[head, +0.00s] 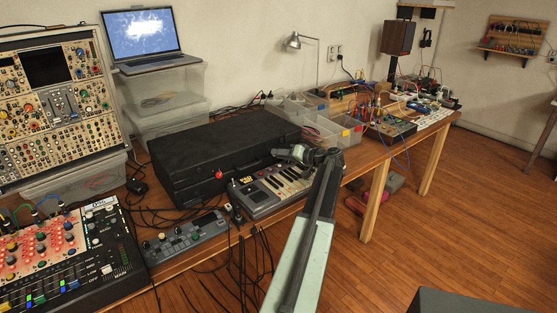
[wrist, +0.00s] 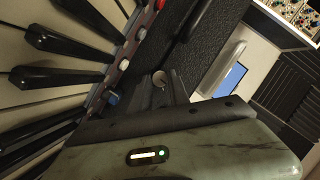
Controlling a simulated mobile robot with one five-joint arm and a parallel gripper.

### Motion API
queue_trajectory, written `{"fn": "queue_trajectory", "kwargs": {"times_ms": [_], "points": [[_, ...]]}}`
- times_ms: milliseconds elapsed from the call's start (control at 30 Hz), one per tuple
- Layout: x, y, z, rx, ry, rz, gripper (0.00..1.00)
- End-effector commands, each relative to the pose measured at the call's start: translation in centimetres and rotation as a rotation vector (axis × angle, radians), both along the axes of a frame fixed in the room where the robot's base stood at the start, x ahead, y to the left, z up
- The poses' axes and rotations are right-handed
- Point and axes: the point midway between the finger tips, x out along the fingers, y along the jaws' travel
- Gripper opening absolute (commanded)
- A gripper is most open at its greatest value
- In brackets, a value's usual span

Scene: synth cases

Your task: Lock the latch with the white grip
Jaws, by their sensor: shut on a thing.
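The black case (head: 205,152) lies shut on the bench, and its dark textured side also fills the middle of the wrist view (wrist: 214,40). A red grip (head: 218,174) sits on its front, and red shows at the wrist view's top edge (wrist: 160,4). My gripper (head: 281,153) is at the right part of the case front. In the wrist view, its dark fingers (wrist: 163,82) are shut on a small whitish round grip (wrist: 159,78). My fingers partly cover this grip. I cannot tell the latch's position, and the head view hides it behind my gripper.
A small keyboard (head: 265,192) lies close in front of the case, under my gripper. Clear bins (head: 320,130) stand to the right. A grey device (head: 185,238) and loose cables lie to the left front. A laptop (head: 142,38) stands on clear boxes behind.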

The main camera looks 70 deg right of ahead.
Motion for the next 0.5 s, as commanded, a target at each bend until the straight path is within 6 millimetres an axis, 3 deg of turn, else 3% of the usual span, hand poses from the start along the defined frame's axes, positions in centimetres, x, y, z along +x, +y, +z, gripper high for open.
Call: {"fn": "queue_trajectory", "kwargs": {"times_ms": [500], "points": [[0.23,-0.08,-0.17,0.215,-0.141,0.004,0.00]]}}
